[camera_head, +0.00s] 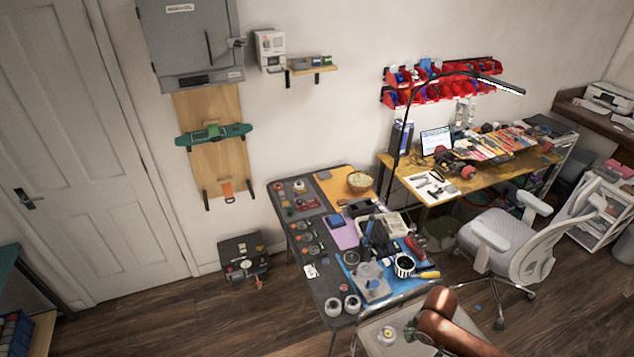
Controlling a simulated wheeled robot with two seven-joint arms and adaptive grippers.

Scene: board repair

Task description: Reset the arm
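A wooden desk (405,168) with a laptop (436,141) stands behind. A grey office chair (510,240) stands at the right. A black toolbox (242,258) sits by the wall. The floor at left is clear.

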